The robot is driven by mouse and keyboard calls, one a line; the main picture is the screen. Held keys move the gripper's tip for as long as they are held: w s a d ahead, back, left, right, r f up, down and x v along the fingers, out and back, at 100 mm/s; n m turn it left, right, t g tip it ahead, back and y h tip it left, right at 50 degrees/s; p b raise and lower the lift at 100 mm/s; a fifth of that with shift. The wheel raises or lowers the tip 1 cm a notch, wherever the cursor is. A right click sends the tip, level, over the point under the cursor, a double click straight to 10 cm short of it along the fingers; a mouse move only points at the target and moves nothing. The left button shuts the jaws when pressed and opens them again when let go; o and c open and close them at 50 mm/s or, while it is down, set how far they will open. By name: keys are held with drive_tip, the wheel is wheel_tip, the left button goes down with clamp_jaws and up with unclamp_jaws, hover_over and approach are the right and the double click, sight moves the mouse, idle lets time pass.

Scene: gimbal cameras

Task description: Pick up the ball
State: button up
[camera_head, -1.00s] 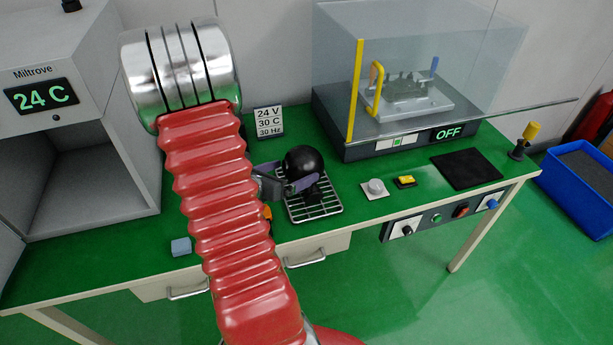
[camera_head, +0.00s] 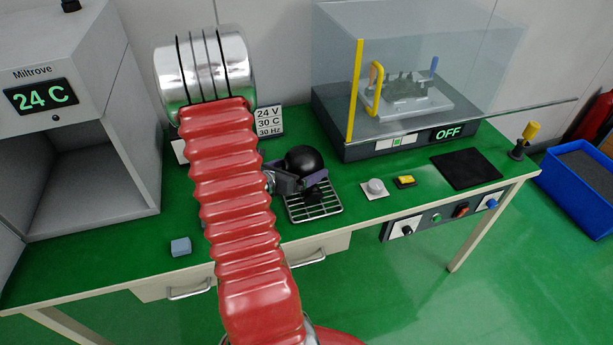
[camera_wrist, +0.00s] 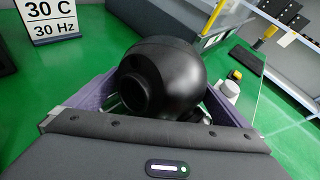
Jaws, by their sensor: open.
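The ball (camera_head: 304,160) is black, round and glossy, and sits over the wire rack on the green bench. In the wrist view the ball (camera_wrist: 165,75) fills the space between my fingers, with a short round opening facing the camera. My gripper (camera_head: 300,183) is at the ball, its purple fingers spread on either side of it. In the wrist view my gripper (camera_wrist: 160,100) has a finger at the left and one at the right of the ball. I cannot tell whether the fingers touch it. The ball's underside is hidden.
The wire rack (camera_head: 318,207) lies under the ball. A grey knob (camera_head: 375,187) and a yellow button (camera_head: 405,181) are to its right. A clear-covered machine (camera_head: 420,75) stands behind.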

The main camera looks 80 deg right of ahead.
drive_tip(key=shift+c, duration=0.6)
drive_tip(key=c, duration=1.1)
